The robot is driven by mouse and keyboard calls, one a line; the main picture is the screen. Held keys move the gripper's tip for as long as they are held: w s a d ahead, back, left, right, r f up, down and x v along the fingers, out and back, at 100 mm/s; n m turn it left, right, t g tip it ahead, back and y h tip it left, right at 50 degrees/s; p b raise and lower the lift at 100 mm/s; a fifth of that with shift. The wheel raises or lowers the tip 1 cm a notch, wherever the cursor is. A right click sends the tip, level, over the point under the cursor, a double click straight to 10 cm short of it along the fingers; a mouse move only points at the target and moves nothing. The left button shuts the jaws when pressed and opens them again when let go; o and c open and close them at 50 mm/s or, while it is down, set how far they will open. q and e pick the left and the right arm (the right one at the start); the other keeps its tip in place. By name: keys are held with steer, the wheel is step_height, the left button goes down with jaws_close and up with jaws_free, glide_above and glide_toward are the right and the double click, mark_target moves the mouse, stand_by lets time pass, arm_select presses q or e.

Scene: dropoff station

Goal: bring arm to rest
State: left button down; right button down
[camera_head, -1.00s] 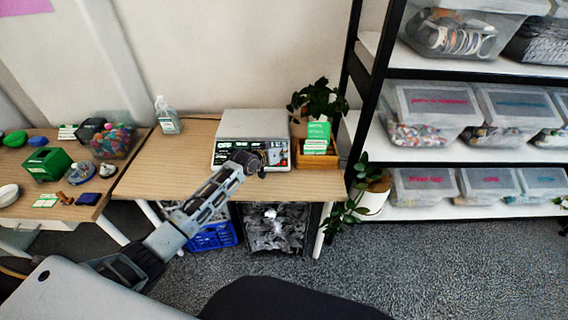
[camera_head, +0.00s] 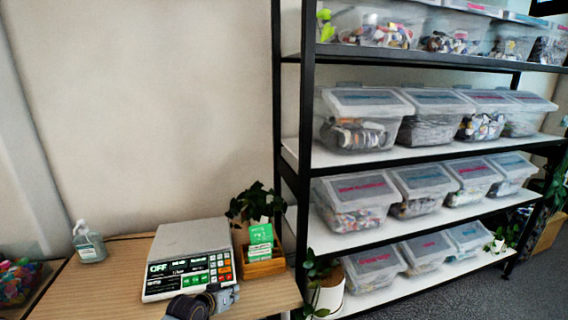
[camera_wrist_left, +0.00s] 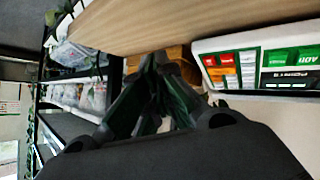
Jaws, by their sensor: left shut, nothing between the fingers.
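My left gripper (camera_head: 204,302) shows at the bottom of the head view, in front of the scale on the wooden table; its lower arm is cut off by the frame edge. In the left wrist view the dark fingers of my left gripper (camera_wrist_left: 158,90) are together with nothing between them. They point toward the table edge, and the scale's key panel (camera_wrist_left: 262,68) shows to their right. My right gripper is in neither view.
The scale (camera_head: 190,262) stands on the wooden table (camera_head: 120,258). A pump bottle (camera_head: 88,242) is left of it. A wooden box with green cards (camera_head: 261,242) and a plant (camera_head: 255,202) are right of it. A black shelf (camera_head: 306,130) with several clear bins stands at the right.

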arm_select(q)
steer(key=s+f+m+g+y, duration=0.1)
steer(key=s+f+g+y, duration=0.15)
steer(key=s, duration=1.45)
steer(key=s+a+r+g+y, duration=0.1)
steer(key=s+a+g, duration=0.1)
steer(key=s, duration=0.6)
steer(key=s+a+r+g+y, duration=0.1)
steer(key=s+a+r+g, duration=0.15)
steer(key=s, duration=0.55)
step_height(320, 180, down, 33)
steer(key=s+a, duration=0.1)
steer(key=s+a+f, duration=0.3)
steer(key=s+f, duration=0.7)
steer(key=s, duration=0.1)
steer(key=s+a+f+m+g, duration=0.1)
steer(key=s+a+f, duration=0.2)
steer(key=s+f, duration=0.7)
steer(key=shift+s+a+f+g, duration=0.25)
steer(key=shift+s+g, duration=0.05)
steer(key=shift+s, duration=0.25)
stand_by(0.3)
